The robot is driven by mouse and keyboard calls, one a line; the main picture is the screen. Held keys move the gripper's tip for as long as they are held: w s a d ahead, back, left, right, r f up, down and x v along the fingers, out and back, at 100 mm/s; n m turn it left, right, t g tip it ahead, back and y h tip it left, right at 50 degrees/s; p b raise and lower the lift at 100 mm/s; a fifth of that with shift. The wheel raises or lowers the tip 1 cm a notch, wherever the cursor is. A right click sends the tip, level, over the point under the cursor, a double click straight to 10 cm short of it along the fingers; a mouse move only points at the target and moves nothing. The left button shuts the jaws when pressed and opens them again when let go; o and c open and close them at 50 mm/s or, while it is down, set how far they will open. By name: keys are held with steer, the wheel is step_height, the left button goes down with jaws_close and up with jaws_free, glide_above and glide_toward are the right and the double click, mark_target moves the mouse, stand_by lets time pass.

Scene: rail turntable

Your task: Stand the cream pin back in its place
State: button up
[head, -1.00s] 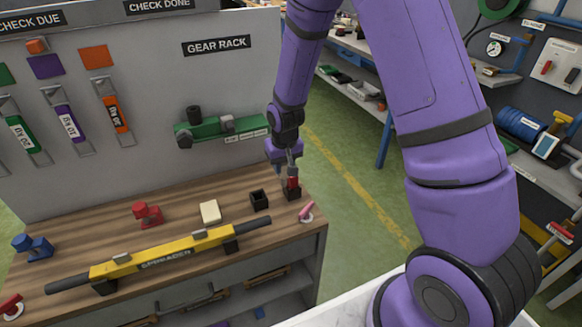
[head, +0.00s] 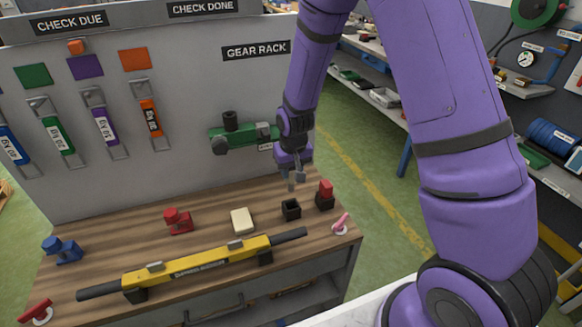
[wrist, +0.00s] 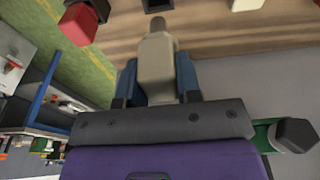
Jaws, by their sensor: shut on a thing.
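The cream pin (wrist: 156,60) is between the blue fingers of my gripper (wrist: 157,80) in the wrist view, its narrower end pointing away from the palm. In the head view my gripper (head: 293,181) is above and slightly behind an open black socket (head: 291,210) on the bench. That socket also shows at the top edge of the wrist view (wrist: 157,5), in line with the pin's tip and apart from it. The pin is too small in the head view to make out clearly.
A red pin (head: 326,187) stands in a black holder just right of the socket. A cream block (head: 242,221) lies to its left, and a yellow bar (head: 200,263) lies in front. The green gear rack (head: 243,138) is on the panel behind.

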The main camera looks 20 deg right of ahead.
mark_target(291, 182)
steer(key=shift+f, duration=2.45)
steer(key=shift+f, duration=2.8)
steer(key=o, duration=1.1)
steer(key=shift+r, duration=0.1)
steer(key=r, duration=0.3)
steer(key=s+r, duration=0.1)
steer(key=r, duration=0.6)
steer(key=shift+s+r, duration=0.25)
steer(key=shift+s, duration=0.1)
